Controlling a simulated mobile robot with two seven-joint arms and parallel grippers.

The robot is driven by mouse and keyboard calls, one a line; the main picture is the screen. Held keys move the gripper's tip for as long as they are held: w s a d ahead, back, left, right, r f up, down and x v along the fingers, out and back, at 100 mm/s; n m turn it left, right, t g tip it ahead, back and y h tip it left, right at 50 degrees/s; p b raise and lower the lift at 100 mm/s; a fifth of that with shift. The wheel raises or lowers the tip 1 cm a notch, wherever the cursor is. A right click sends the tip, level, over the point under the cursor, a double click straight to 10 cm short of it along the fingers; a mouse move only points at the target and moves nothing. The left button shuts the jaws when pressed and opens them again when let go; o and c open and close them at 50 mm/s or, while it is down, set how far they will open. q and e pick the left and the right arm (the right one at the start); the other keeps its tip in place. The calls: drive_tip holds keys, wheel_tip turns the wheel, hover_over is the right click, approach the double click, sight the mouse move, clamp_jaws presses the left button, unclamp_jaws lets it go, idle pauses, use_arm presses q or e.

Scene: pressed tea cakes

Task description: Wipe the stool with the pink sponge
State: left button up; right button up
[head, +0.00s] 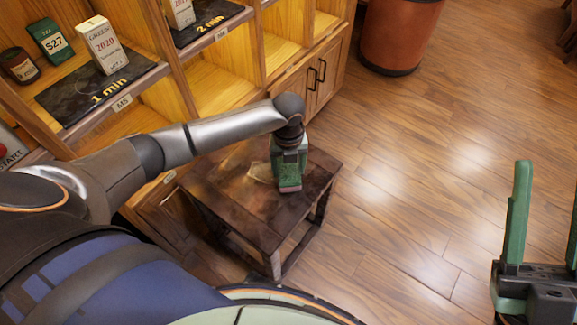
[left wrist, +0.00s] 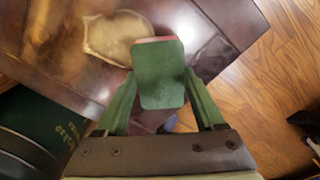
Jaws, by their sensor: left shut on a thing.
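The stool (head: 225,198) is low, square and dark brown, standing before the shelf. A tan, pale-edged patch (left wrist: 112,38) lies on its top and also shows in the head view (head: 260,170). My left gripper (left wrist: 160,105) is shut on the sponge (left wrist: 158,75), which shows a green face and a thin pink strip at its far edge. In the head view the left gripper (head: 288,172) is over the stool top, right of the patch. I cannot tell whether the sponge touches the wood. My right gripper (head: 546,220) is open and empty, right of the stool.
A wooden shelf (head: 225,85) with tea boxes (head: 104,45) and dark labelled mats rises behind and left of the stool. A brown round bin (head: 398,38) stands at the back. The wooden floor (head: 410,180) right of the stool is clear.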

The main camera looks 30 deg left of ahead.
use_arm(q)
drive_tip(key=shift+f+b, duration=0.45)
drive_tip(key=shift+f, duration=0.6)
idle(0.4)
